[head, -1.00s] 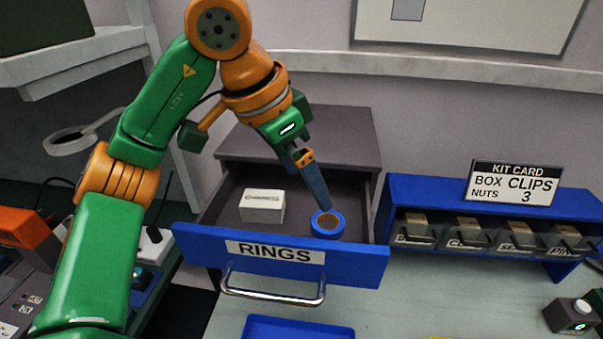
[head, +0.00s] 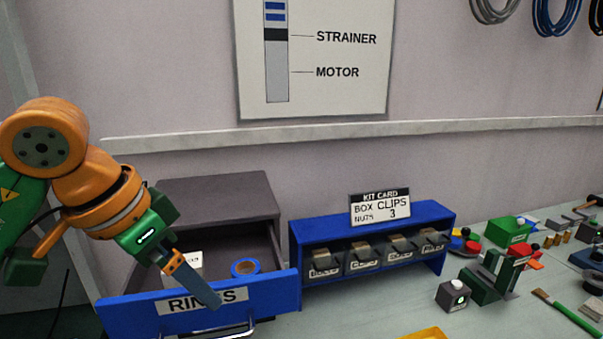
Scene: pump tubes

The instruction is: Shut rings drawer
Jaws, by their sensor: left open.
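The rings drawer (head: 265,295) stands pulled out of its dark grey cabinet (head: 215,197) at the lower left. Its blue front carries a RINGS label, partly covered by my left gripper. A blue roll (head: 245,267) and a white box (head: 191,259) lie inside. A metal handle (head: 236,332) shows at the bottom edge, partly cut off. My left gripper (head: 212,299) is open and empty, its fingers pointing down in front of the label. I cannot tell whether they touch the drawer front. My right gripper is not in view.
A blue rack (head: 296,242) with several clear bins stands right of the cabinet, with a kit card (head: 380,208) on top. A grey button box (head: 453,296) and a green fixture (head: 490,278) sit further right. The bench between drawer and button box is mostly clear.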

